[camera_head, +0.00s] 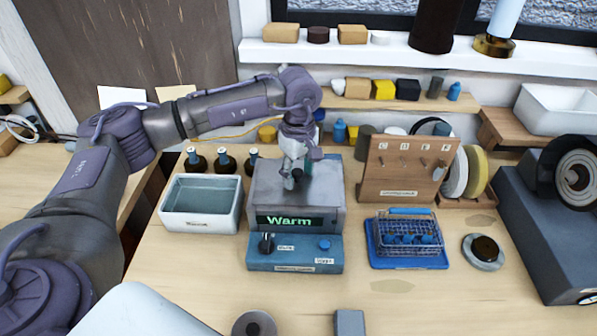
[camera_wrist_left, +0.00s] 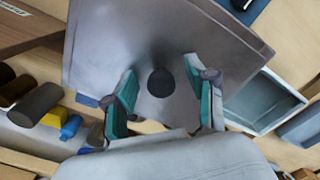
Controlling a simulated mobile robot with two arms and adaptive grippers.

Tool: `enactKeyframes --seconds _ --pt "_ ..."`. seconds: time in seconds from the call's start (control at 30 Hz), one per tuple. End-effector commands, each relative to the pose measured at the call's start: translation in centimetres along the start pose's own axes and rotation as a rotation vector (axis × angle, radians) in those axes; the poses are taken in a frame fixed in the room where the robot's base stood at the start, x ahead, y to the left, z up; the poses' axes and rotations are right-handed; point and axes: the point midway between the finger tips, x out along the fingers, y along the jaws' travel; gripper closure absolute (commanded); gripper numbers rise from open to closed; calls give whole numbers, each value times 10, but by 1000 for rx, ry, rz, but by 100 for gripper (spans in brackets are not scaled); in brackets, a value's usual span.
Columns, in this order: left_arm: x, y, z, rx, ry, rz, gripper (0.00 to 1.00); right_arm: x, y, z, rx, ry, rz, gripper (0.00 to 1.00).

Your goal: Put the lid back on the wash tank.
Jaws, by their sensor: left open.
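The wash tank (camera_head: 295,252) stands mid-table, with a blue front panel, a black knob and a green "Warm" display. Its grey metal lid (camera_head: 265,185) lies over the tank top and hides the inside; I cannot tell whether it is fully seated. The lid (camera_wrist_left: 165,40) fills the upper middle of the left wrist view, with its round black knob (camera_wrist_left: 161,82) at the centre. My left gripper (camera_head: 294,180) is over the lid at the knob. Its teal-padded fingers (camera_wrist_left: 160,78) are open, one on each side of the knob with gaps between. My right gripper is not in view.
A pale open tray (camera_head: 200,220) stands left of the tank, with dark bottles behind it. A wooden board with pegs (camera_head: 405,170) and a blue basket tray (camera_head: 408,258) stand to the right. A dark grinder-like machine (camera_head: 550,225) is at the far right.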

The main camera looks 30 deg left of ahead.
Motion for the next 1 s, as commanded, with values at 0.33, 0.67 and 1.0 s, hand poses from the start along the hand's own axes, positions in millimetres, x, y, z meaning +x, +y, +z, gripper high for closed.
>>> enactKeyframes --seconds 0.33,0.67,1.0 --pt "-29 0 0 0 1 3 44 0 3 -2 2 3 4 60" --pt "-97 1 0 0 0 3 44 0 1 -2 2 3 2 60" --pt "-120 0 0 1 0 -1 44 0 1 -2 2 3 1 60"
